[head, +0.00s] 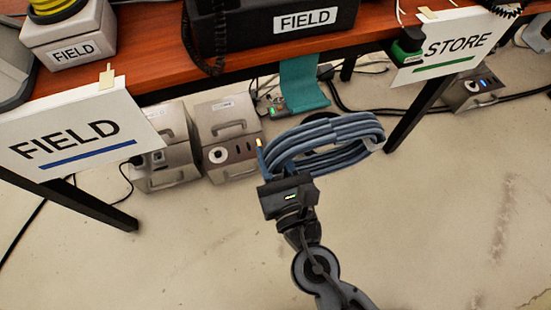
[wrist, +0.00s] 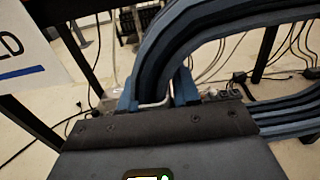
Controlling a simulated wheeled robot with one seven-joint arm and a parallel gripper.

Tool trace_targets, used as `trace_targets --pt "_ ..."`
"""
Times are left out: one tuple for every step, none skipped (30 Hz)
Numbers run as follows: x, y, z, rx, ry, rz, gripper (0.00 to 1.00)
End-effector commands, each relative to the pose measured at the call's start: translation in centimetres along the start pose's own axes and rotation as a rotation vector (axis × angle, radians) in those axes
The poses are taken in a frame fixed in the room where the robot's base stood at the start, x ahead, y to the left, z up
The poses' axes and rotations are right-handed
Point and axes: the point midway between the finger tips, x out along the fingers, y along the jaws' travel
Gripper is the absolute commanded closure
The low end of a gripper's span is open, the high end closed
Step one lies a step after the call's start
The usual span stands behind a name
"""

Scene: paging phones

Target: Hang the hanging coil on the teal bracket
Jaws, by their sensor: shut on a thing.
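The hanging coil (head: 335,130), a bundle of blue-grey cable loops, is held off the floor in front of the table. My gripper (head: 274,168) is shut on its near left side, and the loops reach out to the right. In the wrist view the coil (wrist: 215,22) passes between the fingers (wrist: 158,92) and fills the top and right. The teal bracket (head: 303,84) hangs from the table's front edge, just above and behind the coil in the head view. The coil appears apart from it, though the depth gap is hard to judge. I cannot make out the bracket in the wrist view.
A FIELD sign (head: 80,128) hangs at the left and a STORE sign (head: 447,46) at the right of the wooden table (head: 160,50). Metal boxes (head: 228,138) and cables stand on the floor behind. Table legs (head: 412,112) flank the space. The near floor is clear.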

Motion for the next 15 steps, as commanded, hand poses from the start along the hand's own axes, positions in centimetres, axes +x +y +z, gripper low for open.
trace_targets --pt "0.4 0.0 0.2 -0.001 -0.004 -0.001 1.0" --pt "0.5 0.0 0.2 -0.001 -0.004 -0.001 1.0" --pt "0.7 0.0 0.2 -0.001 -0.004 -0.001 1.0" --pt "0.9 0.0 0.1 -0.001 -0.004 -0.001 1.0" --pt "1.0 0.0 0.1 -0.001 -0.003 -0.001 1.0" --pt "1.2 0.0 0.1 0.0 -0.003 -0.001 1.0" --pt "1.4 0.0 0.1 0.0 -0.003 -0.001 1.0" --pt "1.6 0.0 0.1 0.0 -0.003 -0.001 1.0" --pt "1.8 0.0 0.1 0.001 -0.003 -0.001 1.0" --pt "1.9 0.0 0.0 0.001 -0.004 -0.001 1.0" --pt "2.1 0.0 0.0 0.001 -0.004 -0.001 1.0" --pt "2.3 0.0 0.0 0.001 -0.003 -0.001 1.0" --pt "2.4 0.0 0.0 0.001 -0.003 -0.001 1.0" --pt "2.6 0.0 -0.1 0.0 -0.003 0.0 1.0" --pt "2.8 0.0 -0.1 0.0 -0.003 0.0 1.0"
